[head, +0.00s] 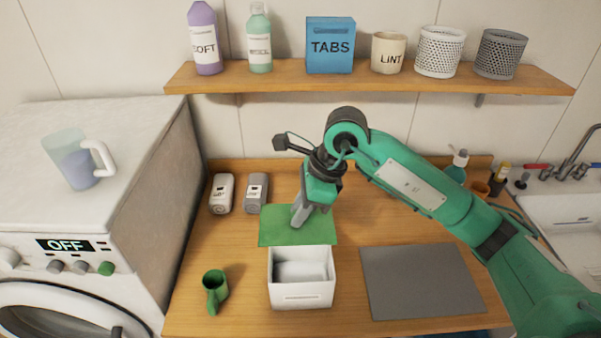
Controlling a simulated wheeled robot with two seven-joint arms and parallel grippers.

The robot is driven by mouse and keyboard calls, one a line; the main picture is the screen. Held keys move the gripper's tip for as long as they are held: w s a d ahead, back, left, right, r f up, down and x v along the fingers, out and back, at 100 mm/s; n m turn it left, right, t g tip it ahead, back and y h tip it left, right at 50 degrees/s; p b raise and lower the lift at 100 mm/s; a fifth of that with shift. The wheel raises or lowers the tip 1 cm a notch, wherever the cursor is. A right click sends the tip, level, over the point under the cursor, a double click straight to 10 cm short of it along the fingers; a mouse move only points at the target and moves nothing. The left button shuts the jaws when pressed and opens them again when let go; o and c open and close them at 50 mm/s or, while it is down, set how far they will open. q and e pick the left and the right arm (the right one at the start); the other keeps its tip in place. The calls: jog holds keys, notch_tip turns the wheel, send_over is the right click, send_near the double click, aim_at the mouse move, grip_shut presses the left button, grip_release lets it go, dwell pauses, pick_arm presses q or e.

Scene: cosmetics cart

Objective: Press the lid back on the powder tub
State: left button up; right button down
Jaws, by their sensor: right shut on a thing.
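The powder tub (302,299) is a white open-topped box near the table's front, with pale contents inside. A flat green panel (272,232), which looks like the tub's lid, is just behind the tub, off its opening. I cannot tell whether it rests on the table or is held slightly above it. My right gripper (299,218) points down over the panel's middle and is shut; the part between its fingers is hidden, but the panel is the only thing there. My left gripper is out of view.
A green scoop (214,290) is left of the tub, a grey mat (422,281) right. Two small containers (221,194) (256,193) stand behind left. A washing machine (70,262) is at left, a sink (570,215) at right. A loaded shelf (370,80) hangs above.

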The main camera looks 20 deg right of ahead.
aim_at(304, 228)
jog(key=f+p, duration=0.1)
jog(key=s+f+p, duration=0.1)
jog(key=f, duration=0.1)
jog(key=shift+s+d, duration=0.15)
jog(key=shift+s+f+p, duration=0.2)
jog(key=shift+f+p, duration=0.25)
jog(key=shift+f+b, duration=0.55)
jog(key=shift+f, duration=1)
pick_arm(q)
jog(key=b, duration=0.2)
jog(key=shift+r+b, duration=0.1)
jog(key=shift+b, duration=0.3)
pick_arm(e)
notch_tip(304, 228, down, 4)
jog(key=shift+r, duration=0.2)
pick_arm(q)
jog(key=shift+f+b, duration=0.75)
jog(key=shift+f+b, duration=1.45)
jog(key=shift+b, duration=0.05)
pick_arm(e)
jog(key=shift+f, duration=0.35)
dwell(0.5)
dwell(0.4)
jog(key=c, duration=0.7)
grip_release()
